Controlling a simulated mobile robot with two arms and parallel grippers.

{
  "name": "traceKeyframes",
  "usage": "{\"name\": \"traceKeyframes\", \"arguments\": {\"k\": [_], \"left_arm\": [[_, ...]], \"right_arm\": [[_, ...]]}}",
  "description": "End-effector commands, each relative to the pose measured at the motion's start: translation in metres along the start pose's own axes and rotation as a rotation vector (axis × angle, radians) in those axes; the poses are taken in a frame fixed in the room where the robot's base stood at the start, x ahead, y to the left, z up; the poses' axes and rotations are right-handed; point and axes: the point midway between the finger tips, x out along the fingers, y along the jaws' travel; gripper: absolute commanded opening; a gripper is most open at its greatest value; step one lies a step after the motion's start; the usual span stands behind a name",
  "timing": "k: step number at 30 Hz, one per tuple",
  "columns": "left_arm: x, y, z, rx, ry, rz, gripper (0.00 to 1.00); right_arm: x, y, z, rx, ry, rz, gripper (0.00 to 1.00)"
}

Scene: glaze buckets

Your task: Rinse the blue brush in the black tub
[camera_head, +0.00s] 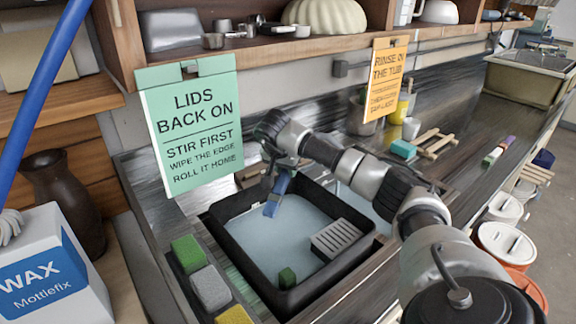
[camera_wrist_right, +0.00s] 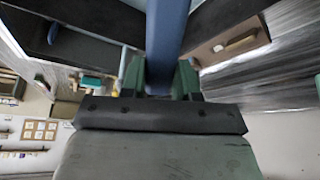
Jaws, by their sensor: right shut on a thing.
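The black tub (camera_head: 248,271) sits in the counter's sink area and holds pale, cloudy water (camera_head: 290,235). My right gripper (camera_head: 284,172) is above the tub's back left part, with its arm reaching in from the right. It is shut on the blue brush (camera_head: 274,201), which hangs tilted with its lower end over the water. I cannot tell whether that end touches the water. In the right wrist view the blue brush (camera_wrist_right: 167,40) stands between the two dark green fingers of the gripper (camera_wrist_right: 160,78). My left gripper is not in view.
Green (camera_head: 188,253), grey (camera_head: 211,288) and yellow (camera_head: 234,315) sponges line the left rim. A green sign (camera_head: 192,130) hangs behind; an orange sign (camera_head: 386,80) hangs further right.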

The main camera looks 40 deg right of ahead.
Motion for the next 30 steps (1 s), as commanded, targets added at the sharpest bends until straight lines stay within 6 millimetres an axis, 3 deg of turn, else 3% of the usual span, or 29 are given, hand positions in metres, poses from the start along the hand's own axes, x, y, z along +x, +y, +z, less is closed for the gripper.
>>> {"name": "traceKeyframes", "arguments": {"k": [1, 8, 12, 30], "left_arm": [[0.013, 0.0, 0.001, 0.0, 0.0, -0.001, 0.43], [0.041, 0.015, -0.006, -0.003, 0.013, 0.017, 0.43], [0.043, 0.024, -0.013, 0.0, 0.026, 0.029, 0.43], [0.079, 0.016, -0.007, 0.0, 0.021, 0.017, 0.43]], "right_arm": [[0.012, 0.0, 0.006, 0.001, -0.001, 0.0, 0.0], [0.037, 0.0, 0.018, 0.0, -0.002, 0.0, 0.0], [0.049, 0.001, 0.024, 0.0, -0.001, 0.002, 0.0], [0.113, 0.0, 0.055, 0.0, -0.001, 0.001, 0.0]]}}
